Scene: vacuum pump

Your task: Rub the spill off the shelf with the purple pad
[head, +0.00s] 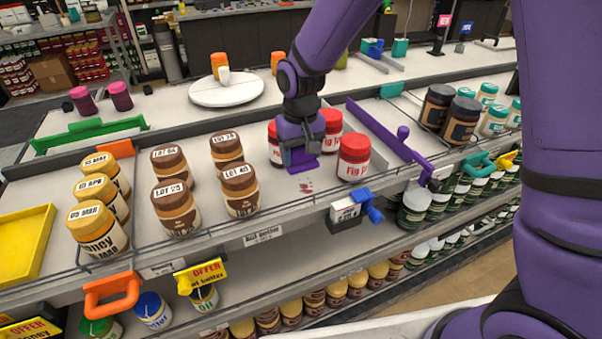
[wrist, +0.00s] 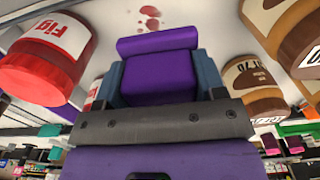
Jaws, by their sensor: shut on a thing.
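The purple pad (head: 301,166) is in my gripper (head: 299,152), low over the shelf (head: 265,221) between the fig jars and the lot jars. In the wrist view the pad (wrist: 158,75) sits between the two blue-grey fingers, which are shut on it. The spill (head: 306,187) shows as small dark red spots on the shelf just in front of the pad. In the wrist view the spill (wrist: 150,18) is a few reddish spots beyond the pad's far edge. I cannot tell whether the pad touches the shelf.
Red-lidded fig jars (head: 353,158) stand close on the right and behind my gripper. Brown-lidded lot jars (head: 239,190) stand on the left. A purple divider (head: 385,132) lies further right. A price-tag holder (head: 346,210) with a blue clip is on the front edge.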

